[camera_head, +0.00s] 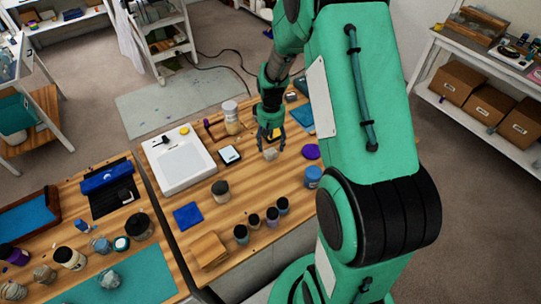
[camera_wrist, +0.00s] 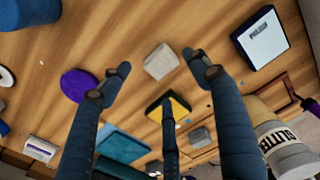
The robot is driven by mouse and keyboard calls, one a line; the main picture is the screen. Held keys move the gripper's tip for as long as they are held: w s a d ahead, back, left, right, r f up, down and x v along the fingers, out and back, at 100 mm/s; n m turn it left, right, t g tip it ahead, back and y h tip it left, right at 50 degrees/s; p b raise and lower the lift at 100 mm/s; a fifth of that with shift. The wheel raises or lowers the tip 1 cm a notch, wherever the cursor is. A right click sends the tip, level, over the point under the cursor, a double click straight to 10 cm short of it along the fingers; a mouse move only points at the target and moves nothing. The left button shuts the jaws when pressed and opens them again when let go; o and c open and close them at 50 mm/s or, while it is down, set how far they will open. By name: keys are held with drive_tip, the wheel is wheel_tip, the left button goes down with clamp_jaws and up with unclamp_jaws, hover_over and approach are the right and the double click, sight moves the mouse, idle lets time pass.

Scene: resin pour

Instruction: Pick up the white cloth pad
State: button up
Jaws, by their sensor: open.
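The white cloth pad (camera_wrist: 160,61) is a small pale square lying flat on the wooden table in the wrist view. In the head view, a small whitish shape (camera_head: 270,155), which looks like the same pad, lies just below my gripper (camera_head: 269,136). In the wrist view, my gripper (camera_wrist: 160,76) has its dark fingers spread and empty. The pad shows in the gap between the two outer fingertips, with none seen touching it. A third finger overlaps a yellow-topped dark block (camera_wrist: 180,106) near the pad.
A purple disc (camera_wrist: 78,85) and a black-framed scale (camera_wrist: 260,38) lie on either side of the pad. A glitter jar (camera_wrist: 277,133), a teal sheet (camera_wrist: 122,143) and a grey block (camera_wrist: 200,137) are close by. A white tray (camera_head: 181,180) stands at the table's left.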

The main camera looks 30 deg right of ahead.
sight(270, 151)
drive_tip(key=shift+f, duration=0.4)
drive_tip(key=shift+a+f+b, duration=0.15)
drive_tip(key=shift+f+b, duration=0.45)
drive_tip(key=shift+f, duration=2)
drive_tip(key=c, duration=1.2)
